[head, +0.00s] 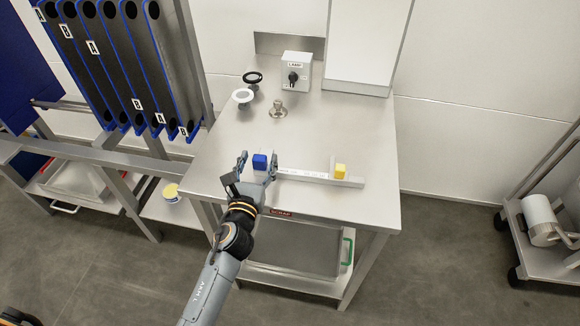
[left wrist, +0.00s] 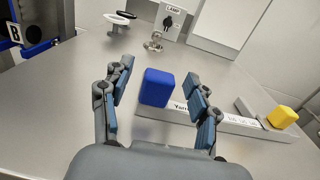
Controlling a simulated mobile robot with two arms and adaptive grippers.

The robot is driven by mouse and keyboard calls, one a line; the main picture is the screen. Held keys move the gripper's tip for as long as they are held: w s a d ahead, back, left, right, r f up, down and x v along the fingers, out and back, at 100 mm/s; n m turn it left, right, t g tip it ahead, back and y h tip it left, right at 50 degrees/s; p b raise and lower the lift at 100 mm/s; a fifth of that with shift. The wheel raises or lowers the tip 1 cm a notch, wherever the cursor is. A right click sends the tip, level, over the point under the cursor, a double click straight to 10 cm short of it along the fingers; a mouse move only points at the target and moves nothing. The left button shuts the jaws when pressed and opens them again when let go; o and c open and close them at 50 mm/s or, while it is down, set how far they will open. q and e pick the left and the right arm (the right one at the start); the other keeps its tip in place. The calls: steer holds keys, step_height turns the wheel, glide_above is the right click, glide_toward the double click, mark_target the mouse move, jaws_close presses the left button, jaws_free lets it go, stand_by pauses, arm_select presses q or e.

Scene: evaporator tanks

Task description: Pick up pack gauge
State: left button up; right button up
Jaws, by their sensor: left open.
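A low grey bar with white labels (head: 305,175) lies along the front of the steel table; it also shows in the left wrist view (left wrist: 235,123). A blue block (head: 260,161) stands at its left end, and a yellow block (head: 340,171) sits near its right end. No readable label tells me which of these is the pack gauge. My left gripper (head: 256,165) is open, with its fingers on either side of the blue block in the head view. In the left wrist view the blue block (left wrist: 156,87) shows between the fingers, with gaps on both sides. My right gripper is not in view.
The steel table (head: 345,130) carries a lamp switch box (head: 297,72), a metal knob (head: 278,109), and a black and a white round-topped piece at the back. A rack of dark blue-edged panels (head: 120,60) stands left.

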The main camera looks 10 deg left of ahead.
arm_select(q)
steer(key=shift+w, duration=0.55)
steer(key=shift+s, duration=0.1)
jaws_close()
steer(key=shift+r, duration=0.1)
